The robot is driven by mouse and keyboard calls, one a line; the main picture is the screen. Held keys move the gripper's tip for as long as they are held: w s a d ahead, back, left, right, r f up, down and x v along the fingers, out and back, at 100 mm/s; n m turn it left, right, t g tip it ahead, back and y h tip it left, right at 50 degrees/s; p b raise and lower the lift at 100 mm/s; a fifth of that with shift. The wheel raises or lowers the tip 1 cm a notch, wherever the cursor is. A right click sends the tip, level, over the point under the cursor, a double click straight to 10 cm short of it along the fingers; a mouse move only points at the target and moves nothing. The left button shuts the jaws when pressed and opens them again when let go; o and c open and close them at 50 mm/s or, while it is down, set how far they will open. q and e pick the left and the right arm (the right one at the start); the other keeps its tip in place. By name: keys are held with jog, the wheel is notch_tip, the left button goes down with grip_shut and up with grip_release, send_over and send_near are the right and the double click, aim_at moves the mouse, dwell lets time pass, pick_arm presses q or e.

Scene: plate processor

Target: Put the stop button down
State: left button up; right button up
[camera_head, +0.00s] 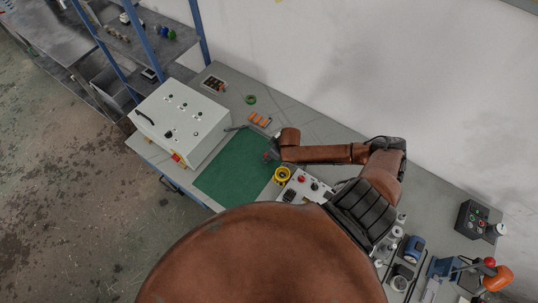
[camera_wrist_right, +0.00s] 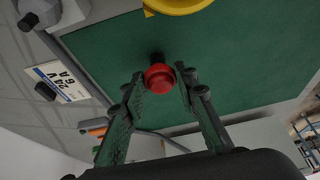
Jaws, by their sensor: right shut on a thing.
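The stop button has a round red cap (camera_wrist_right: 160,77) with a dark part behind it, in the right wrist view. My right gripper (camera_wrist_right: 161,84) is shut on it, one finger on each side. In the head view the red of the button (camera_head: 267,155) shows small beside my right gripper (camera_head: 271,155), over the green mat (camera_head: 230,172). The mat fills much of the right wrist view (camera_wrist_right: 240,60). I cannot tell whether the button touches the mat. My left gripper is not in view.
A white control box (camera_head: 180,118) stands left of the mat. A yellow ring (camera_head: 282,174) sits at the mat's right edge beside a panel with buttons (camera_head: 300,188). Orange pieces (camera_head: 259,119) and a green ring (camera_head: 251,100) lie behind. The mat's left part is clear.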

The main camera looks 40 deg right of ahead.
jog(key=o, duration=1.1)
jog(key=shift+f, duration=0.1)
jog(key=v, duration=1.2)
jog(key=shift+s, duration=0.1)
jog(key=shift+c, duration=0.2)
